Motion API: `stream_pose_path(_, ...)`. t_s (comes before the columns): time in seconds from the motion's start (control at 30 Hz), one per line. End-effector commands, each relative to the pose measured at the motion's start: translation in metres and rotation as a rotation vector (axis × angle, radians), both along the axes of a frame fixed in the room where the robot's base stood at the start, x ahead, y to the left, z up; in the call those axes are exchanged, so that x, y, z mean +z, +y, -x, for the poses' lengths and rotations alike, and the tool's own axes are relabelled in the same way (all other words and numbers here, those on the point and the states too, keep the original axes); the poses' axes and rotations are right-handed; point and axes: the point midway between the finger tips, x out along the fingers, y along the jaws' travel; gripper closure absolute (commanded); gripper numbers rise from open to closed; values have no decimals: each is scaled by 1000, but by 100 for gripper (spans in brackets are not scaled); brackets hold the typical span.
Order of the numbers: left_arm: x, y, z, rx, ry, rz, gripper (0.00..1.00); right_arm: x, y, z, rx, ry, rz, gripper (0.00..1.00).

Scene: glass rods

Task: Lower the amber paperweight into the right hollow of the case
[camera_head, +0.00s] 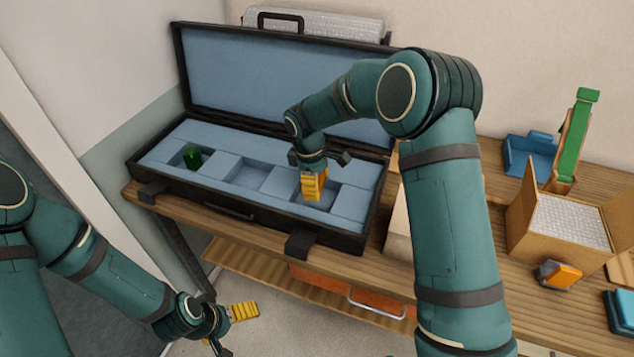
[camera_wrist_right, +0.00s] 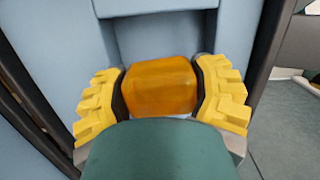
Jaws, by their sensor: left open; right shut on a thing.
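The open black case (camera_head: 225,203) lies on the table with a blue foam insert and three hollows in a row. A green piece (camera_head: 192,157) sits in the left hollow; the middle hollow (camera_head: 248,176) is empty. My right gripper (camera_head: 313,190) is at the right hollow (camera_head: 330,197), its fingers pointing down. In the right wrist view its yellow fingers are shut on the sides of the amber paperweight (camera_wrist_right: 160,90). The fingers hide the paperweight in the head view, and I cannot tell whether it touches the hollow's floor. My left gripper (camera_head: 232,325) is open and empty, low before the table.
The case's raised lid (camera_head: 240,75) stands behind the hollows.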

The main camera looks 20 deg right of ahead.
Motion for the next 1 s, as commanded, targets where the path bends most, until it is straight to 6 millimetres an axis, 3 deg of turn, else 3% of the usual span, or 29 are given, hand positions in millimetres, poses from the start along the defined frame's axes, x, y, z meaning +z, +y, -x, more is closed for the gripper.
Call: stream_pose_path(1.0,-4,0,0,0,0,0,0,-7,0,0,0,-1,0,81)
